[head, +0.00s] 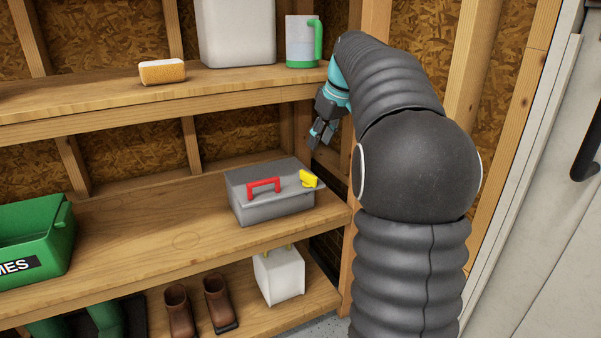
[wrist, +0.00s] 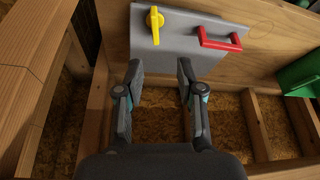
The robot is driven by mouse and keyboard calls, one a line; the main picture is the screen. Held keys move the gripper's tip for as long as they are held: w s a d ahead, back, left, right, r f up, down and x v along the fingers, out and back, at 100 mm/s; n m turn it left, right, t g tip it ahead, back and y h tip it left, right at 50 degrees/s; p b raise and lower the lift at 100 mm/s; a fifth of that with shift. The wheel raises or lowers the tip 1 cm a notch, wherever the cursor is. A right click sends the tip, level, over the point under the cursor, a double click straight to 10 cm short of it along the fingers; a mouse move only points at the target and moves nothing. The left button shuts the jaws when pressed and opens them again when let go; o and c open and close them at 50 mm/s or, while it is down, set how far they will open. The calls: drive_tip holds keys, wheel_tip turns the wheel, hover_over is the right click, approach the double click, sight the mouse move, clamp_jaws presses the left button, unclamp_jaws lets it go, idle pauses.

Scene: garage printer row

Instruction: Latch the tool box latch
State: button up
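The grey tool box (head: 262,208) stands on the middle wooden shelf at its right end, lid down. Its red handle (head: 263,184) is on top. The yellow latch (head: 308,179) is at the right end of the lid; whether it is fastened I cannot tell. In the wrist view the latch (wrist: 154,24) shows as a narrow upright tab near the top, with the red handle (wrist: 220,40) to its right. My gripper (wrist: 159,70) is open and empty, its fingers apart below the latch in that picture. In the head view my gripper (head: 322,136) hangs above the box's right end, clear of it.
The upper shelf (head: 120,97) with a sponge (head: 162,71) and a green-handled jug (head: 301,42) lies above left of my gripper. A wooden post (head: 353,245) stands right of the box. A green crate (head: 35,240) is at the left; the shelf between is clear.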

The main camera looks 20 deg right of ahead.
sight(308, 173)
drive_tip(key=x, duration=0.9)
drive_tip(key=b+x, duration=0.1)
drive_tip(key=x, duration=0.4)
drive_tip(key=shift+w+d+r, duration=0.1)
drive_tip(key=shift+w+d, duration=0.25)
drive_tip(key=shift+d, duration=0.05)
clamp_jaws()
